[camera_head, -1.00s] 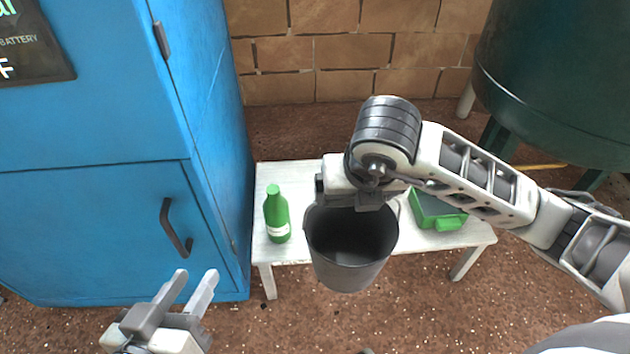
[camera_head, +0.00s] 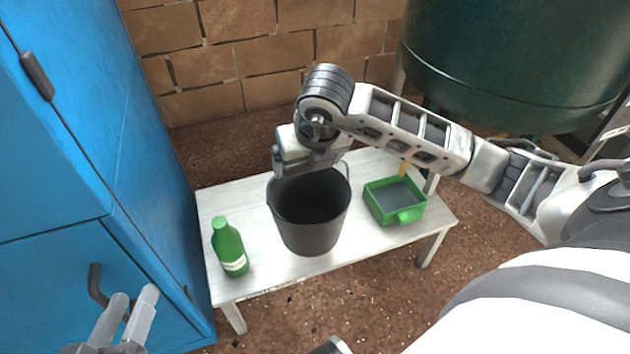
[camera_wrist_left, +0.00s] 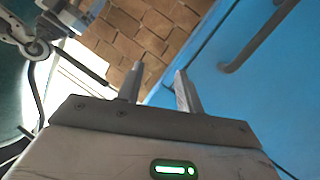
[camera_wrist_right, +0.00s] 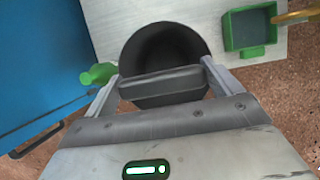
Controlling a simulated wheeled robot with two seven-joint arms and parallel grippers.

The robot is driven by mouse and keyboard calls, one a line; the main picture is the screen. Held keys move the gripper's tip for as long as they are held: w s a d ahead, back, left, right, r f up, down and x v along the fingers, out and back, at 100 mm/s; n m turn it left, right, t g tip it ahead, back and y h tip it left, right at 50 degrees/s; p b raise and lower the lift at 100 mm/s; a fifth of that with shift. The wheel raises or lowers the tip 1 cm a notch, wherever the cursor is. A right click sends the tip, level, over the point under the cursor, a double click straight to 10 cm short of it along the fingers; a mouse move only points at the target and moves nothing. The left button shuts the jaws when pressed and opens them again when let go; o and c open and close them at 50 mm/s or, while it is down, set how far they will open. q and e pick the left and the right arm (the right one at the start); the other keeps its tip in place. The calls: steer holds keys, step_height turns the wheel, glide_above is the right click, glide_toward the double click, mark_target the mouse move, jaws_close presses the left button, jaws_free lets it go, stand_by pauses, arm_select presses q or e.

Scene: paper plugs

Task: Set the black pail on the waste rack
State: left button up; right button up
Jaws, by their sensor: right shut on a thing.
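The black pail (camera_head: 310,220) hangs upright from my right gripper (camera_head: 307,165), over the middle of a white slatted table (camera_head: 265,262). In the right wrist view the pail (camera_wrist_right: 165,45) lies between the two fingers of the gripper (camera_wrist_right: 160,85), which are shut on it near its rim. I cannot tell whether its base touches the table top. My left gripper (camera_head: 128,305) is empty and open, in front of the blue cabinet; its two fingers also show apart in the left wrist view (camera_wrist_left: 158,88). I cannot make out anything marked as a waste rack apart from this table.
A green bottle (camera_head: 229,247) stands on the table left of the pail. A green tray (camera_head: 408,217) with a yellow-handled item sits to its right. A blue cabinet (camera_head: 60,150) stands at left, a dark green tank (camera_head: 510,65) behind right, and a brick wall (camera_head: 240,55) behind.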

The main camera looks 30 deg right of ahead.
steer(key=b, duration=0.2)
glide_toward(313, 186)
steer(key=w, duration=0.2)
step_height(313, 186, down, 3)
steer(key=shift+s+d+r+b, duration=0.1)
steer(key=shift+s+d+b, duration=0.1)
steer(key=shift+b, duration=0.45)
steer(key=shift+f+b, duration=0.35)
steer(key=shift+f, duration=0.25)
steer(key=shift+w, duration=0.1)
arm_select(q)
steer(key=r, duration=0.1)
steer(key=t+h, duration=0.1)
steer(key=w+r, duration=0.1)
steer(key=shift+d+r+t, duration=0.25)
steer(key=shift+r+t, duration=0.1)
steer(key=shift+t, duration=0.05)
arm_select(e)
steer(key=shift+r, duration=0.1)
arm_select(q)
steer(key=shift+w+h, duration=0.1)
steer(key=shift+h, duration=0.2)
